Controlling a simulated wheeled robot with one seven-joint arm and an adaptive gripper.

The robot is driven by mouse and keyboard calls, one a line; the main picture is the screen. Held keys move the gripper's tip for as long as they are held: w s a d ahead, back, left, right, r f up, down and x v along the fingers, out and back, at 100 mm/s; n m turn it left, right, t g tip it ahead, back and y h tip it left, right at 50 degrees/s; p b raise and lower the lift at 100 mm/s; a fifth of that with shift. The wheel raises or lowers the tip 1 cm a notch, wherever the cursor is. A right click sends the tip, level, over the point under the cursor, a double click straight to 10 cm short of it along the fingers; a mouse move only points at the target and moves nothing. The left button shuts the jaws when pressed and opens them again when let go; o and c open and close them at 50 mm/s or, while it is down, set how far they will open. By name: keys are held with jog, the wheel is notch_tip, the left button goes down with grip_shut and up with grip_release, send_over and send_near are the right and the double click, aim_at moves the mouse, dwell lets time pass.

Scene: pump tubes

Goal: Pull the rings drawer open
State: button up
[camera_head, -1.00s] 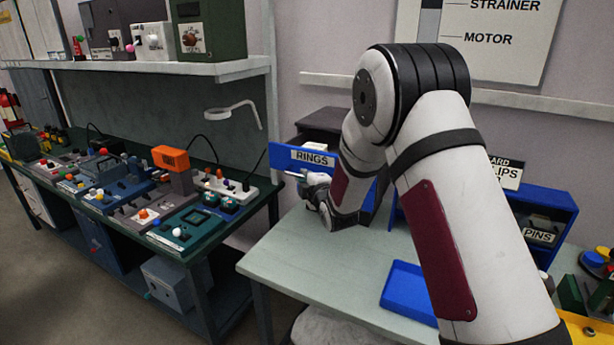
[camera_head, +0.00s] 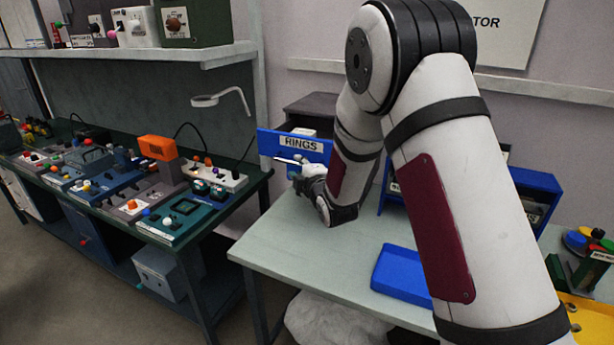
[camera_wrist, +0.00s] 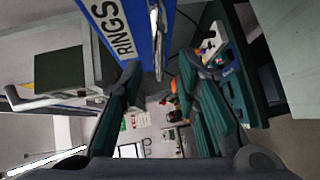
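The rings drawer has a blue front (camera_head: 268,146) with a white RINGS label, in front of the dark cabinet in the head view. A pale bar handle (camera_head: 288,161) is on it below the label. My gripper (camera_head: 300,170) is at the front's lower part, close to the handle. In the wrist view the blue front (camera_wrist: 146,22) and label are at the top. The two dark fingers of my gripper (camera_wrist: 163,85) are spread apart, with the handle bar near their tips. I cannot tell whether they touch it. My forearm hides the drawer's right end.
A dark cabinet (camera_head: 313,104) stands behind the drawer. A blue tray (camera_head: 402,274) lies on the pale table (camera_head: 300,255). A blue bin unit (camera_head: 537,184) stands at right. The green bench (camera_head: 165,237) at left carries several devices. The table's front left is clear.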

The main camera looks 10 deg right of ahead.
jog(key=v, duration=0.7)
jog(key=shift+s, duration=0.3)
jog(key=s+d+r+m+g+h, duration=0.2)
jog(key=s+d+r+m+g, duration=0.25)
jog(key=s+r+m, duration=0.5)
jog(key=s+d+r+m+g, duration=0.1)
jog(key=s+m+g, duration=0.5)
jog(key=s, duration=2.2)
jog(key=m+b, duration=0.1)
jog(key=m, duration=0.2)
jog(key=shift+d+r+h, duration=0.15)
jog(key=shift+r+h, duration=0.25)
